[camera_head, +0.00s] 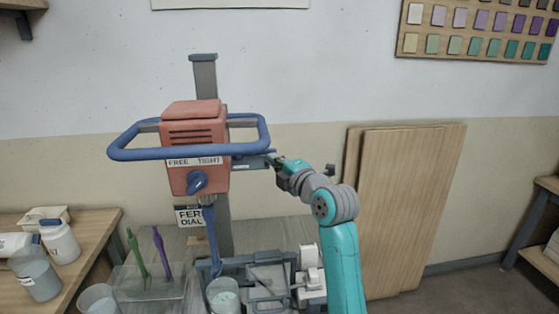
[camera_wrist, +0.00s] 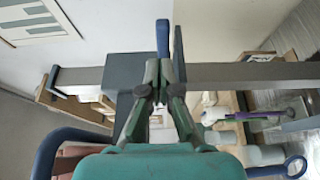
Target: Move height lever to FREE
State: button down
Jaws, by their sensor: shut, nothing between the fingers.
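The orange mixer head (camera_head: 196,145) hangs on a grey upright column (camera_head: 205,75). Its front carries a FREE TIGHT label (camera_head: 194,161), with FREE at left and TIGHT at right, and a blue knob (camera_head: 196,183) below it. A blue lever (camera_head: 268,152) sticks out at the right side by the column; it also shows in the wrist view (camera_wrist: 162,38). My gripper (camera_head: 275,160) is at this lever. In the wrist view my green fingertips (camera_wrist: 166,70) are shut, with the lever just beyond them. Whether they touch it I cannot tell.
A blue ring handle (camera_head: 190,153) surrounds the mixer head. Below stand a clear bucket (camera_head: 224,297), a grey bucket holder (camera_head: 270,303), and green (camera_head: 137,255) and purple (camera_head: 163,255) tools. Wooden boards (camera_head: 405,205) lean on the wall at right.

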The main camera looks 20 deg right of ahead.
jog(key=s+d, duration=0.4)
jog(key=s, duration=0.5)
jog(key=shift+s+d, duration=0.15)
jog(key=shift+d, duration=0.25)
